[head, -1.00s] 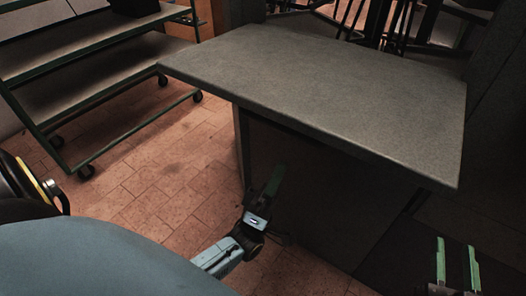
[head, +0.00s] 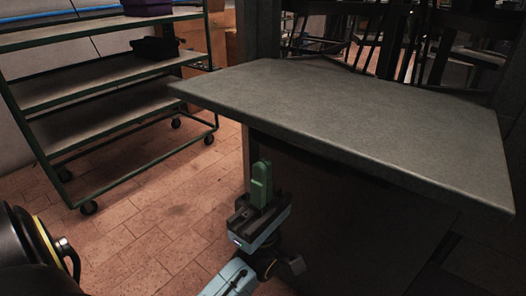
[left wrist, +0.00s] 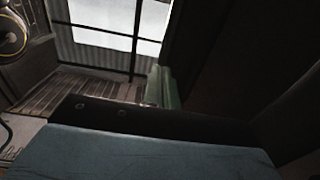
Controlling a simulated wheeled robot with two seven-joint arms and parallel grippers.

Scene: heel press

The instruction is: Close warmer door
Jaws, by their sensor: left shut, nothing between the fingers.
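A dark cabinet (head: 325,215) with a grey slab top (head: 350,125) stands in front of me in the head view; it may be the warmer. Its near side is in deep shadow, so I cannot make out a door or whether one is open. My left gripper (head: 261,180) has green fingers pressed together with nothing between them. It points upward beside the cabinet's left front corner, below the slab's edge; I cannot tell whether it touches. In the left wrist view the fingers (left wrist: 163,86) are beside a dark upright surface (left wrist: 240,60) on the right. My right gripper is not in view.
A green-framed wheeled rack (head: 100,95) with black and purple bins stands at the left. Bare tiled floor (head: 140,225) lies between it and the cabinet. Dark furniture with thin legs stands behind the slab. A bright window (left wrist: 115,20) shows in the left wrist view.

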